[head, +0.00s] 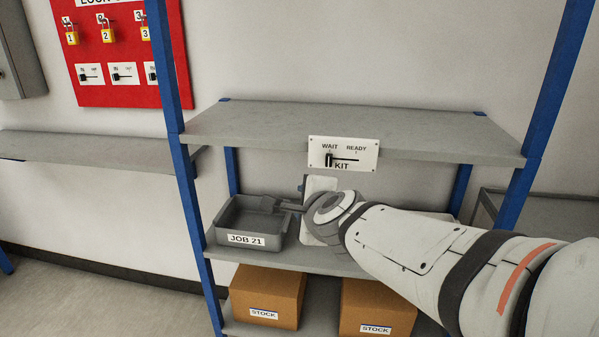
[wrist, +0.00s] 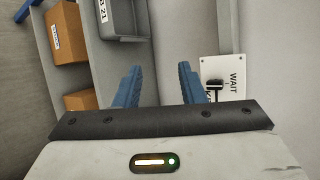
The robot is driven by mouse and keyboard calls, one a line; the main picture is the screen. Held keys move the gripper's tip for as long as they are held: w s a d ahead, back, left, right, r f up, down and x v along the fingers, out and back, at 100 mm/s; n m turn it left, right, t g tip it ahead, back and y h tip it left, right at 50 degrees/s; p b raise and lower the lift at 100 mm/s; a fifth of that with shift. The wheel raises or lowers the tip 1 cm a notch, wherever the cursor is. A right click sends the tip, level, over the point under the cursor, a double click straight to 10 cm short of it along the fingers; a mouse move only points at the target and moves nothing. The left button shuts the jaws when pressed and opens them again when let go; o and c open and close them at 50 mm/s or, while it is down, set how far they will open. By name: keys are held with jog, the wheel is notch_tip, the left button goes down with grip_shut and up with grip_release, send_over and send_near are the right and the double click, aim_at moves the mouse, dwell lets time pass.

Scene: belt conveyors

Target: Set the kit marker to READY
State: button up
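The kit marker (head: 361,153) is a white plate on the front edge of the upper shelf, lettered WAIT, READY and KIT. Its black slider knob (head: 328,160) stands at the left end of the slot, under WAIT. My gripper (head: 275,203) is below and left of the marker, by the right side of the JOB 21 bin. In the wrist view my gripper (wrist: 160,84) has its two blue fingers apart, with nothing held between them.
The grey JOB 21 bin (head: 226,239) stands on the middle shelf. Two STOCK boxes (head: 266,290) (head: 378,303) sit below. The upper shelf (head: 340,122) is bare. A blue post (head: 190,185) is at the left, and a red lock board (head: 125,50) hangs on the wall.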

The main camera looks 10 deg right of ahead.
aim_at(328, 159)
jog(key=w+d+r+m+t+h+b, duration=0.1)
jog(key=w+d+m+h, duration=0.1)
jog(key=m, duration=0.4)
jog(key=w+d+r+m+t+h+b, duration=0.1)
jog(key=w+d+m+t+h+b, duration=0.1)
jog(key=w+m, duration=0.3)
jog(key=w+d+r+m+t+h+b, duration=0.1)
jog(key=w+d+m+h+b, duration=0.1)
jog(key=m, duration=0.7)
jog(key=shift+w+d+h, duration=0.25)
jog(key=shift+w+h, duration=0.1)
jog(key=shift+w, duration=0.15)
jog(key=shift+w+d+h, duration=0.2)
jog(key=shift+w+h, duration=0.15)
jog(key=shift+w, duration=0.1)
jog(key=shift+c, duration=0.6)
grip_shut()
